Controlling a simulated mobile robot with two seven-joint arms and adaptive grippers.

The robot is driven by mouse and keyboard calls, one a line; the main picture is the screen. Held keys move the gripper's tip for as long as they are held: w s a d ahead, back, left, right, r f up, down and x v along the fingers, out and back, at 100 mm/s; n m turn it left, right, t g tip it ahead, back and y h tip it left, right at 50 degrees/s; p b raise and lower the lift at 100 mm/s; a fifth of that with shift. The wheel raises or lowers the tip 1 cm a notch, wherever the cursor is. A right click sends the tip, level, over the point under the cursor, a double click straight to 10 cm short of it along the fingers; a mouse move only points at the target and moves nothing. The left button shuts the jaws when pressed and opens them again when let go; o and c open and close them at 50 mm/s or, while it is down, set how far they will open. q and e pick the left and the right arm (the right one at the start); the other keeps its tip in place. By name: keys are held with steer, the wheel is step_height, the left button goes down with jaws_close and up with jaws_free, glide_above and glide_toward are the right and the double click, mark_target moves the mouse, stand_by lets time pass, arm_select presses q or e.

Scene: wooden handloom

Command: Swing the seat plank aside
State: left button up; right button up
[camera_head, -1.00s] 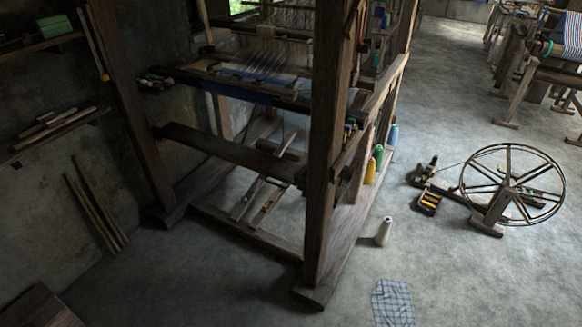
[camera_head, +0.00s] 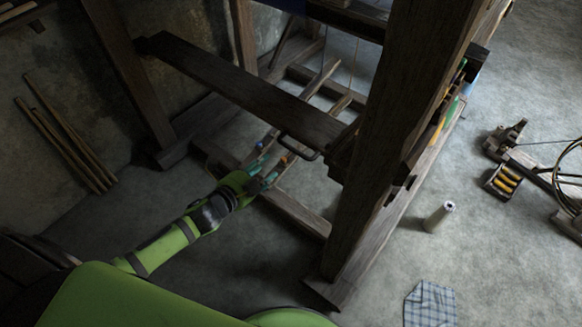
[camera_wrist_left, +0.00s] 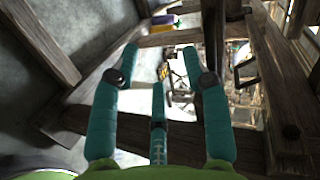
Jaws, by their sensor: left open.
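The seat plank (camera_head: 225,82) is a long dark board that runs across the loom from the left post to the right front post. A dark handle (camera_head: 298,150) sticks out from its near edge, close to the right end. My left gripper (camera_head: 264,172) is open and empty, below and left of the handle in the head view, touching neither. In the left wrist view its teal fingers (camera_wrist_left: 160,62) are spread apart. The handle (camera_wrist_left: 242,74) shows right of the fingers there, on the dark plank (camera_wrist_left: 268,90). My right gripper is not in view.
The thick right front post (camera_head: 385,130) stands close to the plank's right end. Treadles (camera_head: 318,82) with blue and orange ends lie under the plank. A white cone (camera_head: 438,216) and a checked cloth (camera_head: 430,304) are on the floor. Sticks (camera_head: 62,140) lean at the left wall.

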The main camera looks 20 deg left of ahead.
mark_target(290, 149)
arm_select(q)
steer(key=shift+w+d+r+m+t+h+b, duration=0.15)
steer(key=shift+w+d+r+m+h+b, duration=0.3)
steer(key=shift+w+d, duration=0.6)
steer(key=shift+w+d+r+m+t+h+b, duration=0.2)
steer(key=shift+w+d+r+m, duration=0.3)
steer(key=shift+w+d, duration=0.55)
steer(key=shift+w+d+r+m+t+h+b, duration=0.2)
steer(key=shift+w+d+r+m+b, duration=0.3)
steer(key=shift+w, duration=0.85)
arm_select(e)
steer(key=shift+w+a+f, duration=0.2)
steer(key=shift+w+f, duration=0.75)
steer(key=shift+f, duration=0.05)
arm_select(q)
steer(key=shift+d, duration=0.1)
jaws_close()
